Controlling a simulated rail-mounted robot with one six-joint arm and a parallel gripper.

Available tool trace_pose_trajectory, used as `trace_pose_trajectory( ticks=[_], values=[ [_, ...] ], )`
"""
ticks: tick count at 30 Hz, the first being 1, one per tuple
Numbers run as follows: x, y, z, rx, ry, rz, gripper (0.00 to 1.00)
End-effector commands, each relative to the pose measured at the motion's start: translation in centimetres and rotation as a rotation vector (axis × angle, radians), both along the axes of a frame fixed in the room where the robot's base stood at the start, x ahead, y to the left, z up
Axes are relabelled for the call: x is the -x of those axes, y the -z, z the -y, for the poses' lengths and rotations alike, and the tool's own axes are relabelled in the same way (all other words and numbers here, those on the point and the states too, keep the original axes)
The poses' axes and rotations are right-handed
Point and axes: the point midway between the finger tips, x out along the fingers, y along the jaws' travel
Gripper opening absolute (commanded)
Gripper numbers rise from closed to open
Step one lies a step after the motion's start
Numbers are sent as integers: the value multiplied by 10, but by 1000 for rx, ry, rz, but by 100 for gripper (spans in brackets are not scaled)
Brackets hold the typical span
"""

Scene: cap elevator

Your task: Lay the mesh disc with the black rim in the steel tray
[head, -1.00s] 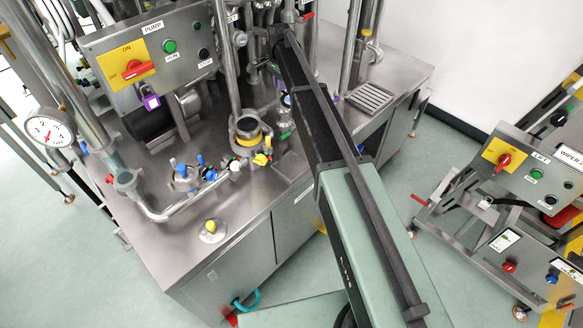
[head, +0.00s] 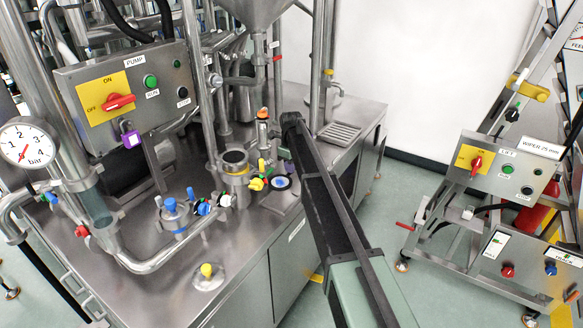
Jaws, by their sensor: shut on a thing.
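My arm reaches from the lower right to the middle of the head view. Its far end stands over the back of the steel bench, and my gripper is hidden behind it. A small round piece with a dark rim and a pale and blue face (head: 281,183) shows on the bench, just left of the arm. It is too small to tell whether it is the mesh disc. A shallow steel tray with a slotted top (head: 341,133) sits at the bench's back right corner, right of the arm's end. Nothing can be made out lying on it.
The pump panel (head: 130,92) and gauge (head: 27,144) are farther left. A lift stand (head: 505,170) is at the right.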

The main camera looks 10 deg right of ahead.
Motion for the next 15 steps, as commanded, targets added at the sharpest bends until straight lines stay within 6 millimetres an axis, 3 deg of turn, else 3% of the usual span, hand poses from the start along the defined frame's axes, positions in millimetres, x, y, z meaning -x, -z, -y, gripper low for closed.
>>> trace_pose_trajectory(
  ticks=[7, 15],
  values=[
    [0, 7, 0, 0, -1, 0, 0],
    [0, 37, 0, 0, -2, 0, 0]
  ],
)
